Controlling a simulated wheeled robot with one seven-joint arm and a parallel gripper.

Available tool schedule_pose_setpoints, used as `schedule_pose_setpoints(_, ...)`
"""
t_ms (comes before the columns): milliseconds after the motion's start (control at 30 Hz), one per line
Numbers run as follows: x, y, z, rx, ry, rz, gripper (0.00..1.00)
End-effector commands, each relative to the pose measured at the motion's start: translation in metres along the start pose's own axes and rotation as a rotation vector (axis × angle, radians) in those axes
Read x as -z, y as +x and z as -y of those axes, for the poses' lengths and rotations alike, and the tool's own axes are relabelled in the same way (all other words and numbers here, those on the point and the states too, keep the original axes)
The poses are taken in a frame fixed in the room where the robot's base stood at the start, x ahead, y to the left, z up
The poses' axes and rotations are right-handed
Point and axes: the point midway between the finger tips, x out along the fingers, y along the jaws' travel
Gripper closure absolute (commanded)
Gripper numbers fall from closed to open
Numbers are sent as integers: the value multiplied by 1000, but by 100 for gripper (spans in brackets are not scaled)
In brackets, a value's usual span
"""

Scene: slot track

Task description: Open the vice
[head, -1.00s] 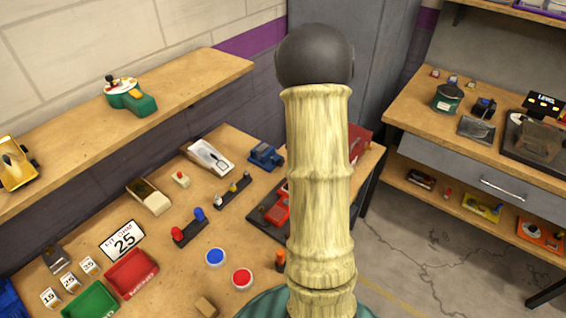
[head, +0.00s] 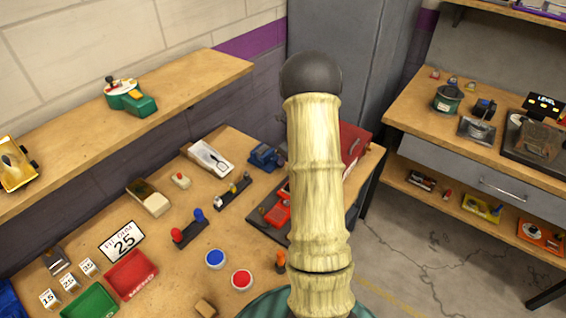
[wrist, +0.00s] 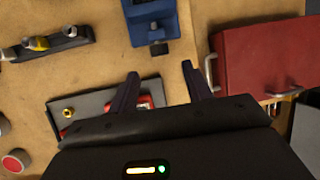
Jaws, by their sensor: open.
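The blue vice (head: 265,157) sits on the wooden bench, left of my arm in the head view. In the wrist view the vice (wrist: 150,22) is at the top, partly cut off by the frame edge, with a small dark piece at its near end. My gripper (wrist: 160,80) is open and empty, its two dark fingers apart and pointing toward the vice. A gap of bare bench shows between the fingertips and the vice. In the head view my arm hides the gripper. I cannot tell how far apart the vice jaws are.
A red box (wrist: 265,55) with metal handles stands right of the fingers. A dark tray (wrist: 85,112) with a red item lies below them. A rack of knobs (wrist: 45,44) is at upper left. Bare bench lies between rack and vice.

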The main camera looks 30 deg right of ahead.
Motion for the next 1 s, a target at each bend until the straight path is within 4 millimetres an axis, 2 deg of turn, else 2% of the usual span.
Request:
schedule_pose_setpoints(200, 1, 40, 0, -2, 3, -1, 51)
schedule_pose_setpoints(400, 0, 63, 0, -1, 0, 0, 51)
schedule_pose_setpoints(767, 0, 68, 0, 0, 1, 1, 51)
schedule_pose_setpoints(1000, 0, 68, 0, 0, 1, 0, 95)
